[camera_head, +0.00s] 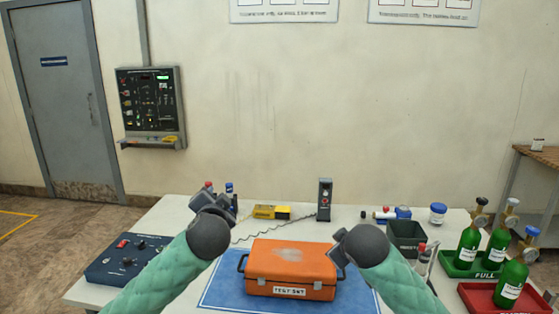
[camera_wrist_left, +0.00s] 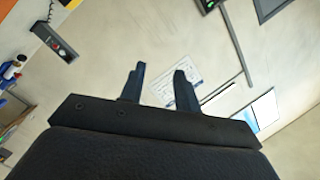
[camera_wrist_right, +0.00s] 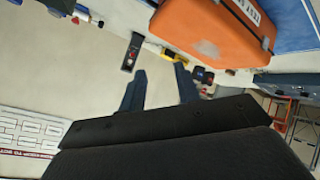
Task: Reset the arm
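My left gripper (camera_head: 213,202) is raised over the left part of the table in the head view, beyond the dark wrist joint. In the left wrist view its two fingers (camera_wrist_left: 158,78) stand apart with nothing between them. My right gripper (camera_head: 340,248) appears beside the right edge of the orange case (camera_head: 290,266) in the head view; whether it touches the case cannot be told there. In the right wrist view its fingers (camera_wrist_right: 160,80) are apart and empty, with the orange case beyond them. Both arms wear green sleeves.
The case stands on a blue mat (camera_head: 225,290) on the white table (camera_head: 165,215). A blue control box (camera_head: 128,258) is at left. A black upright device (camera_head: 324,199) stands at the back. Green bottles stand in a green tray (camera_head: 458,268) and a red tray (camera_head: 478,297) at right.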

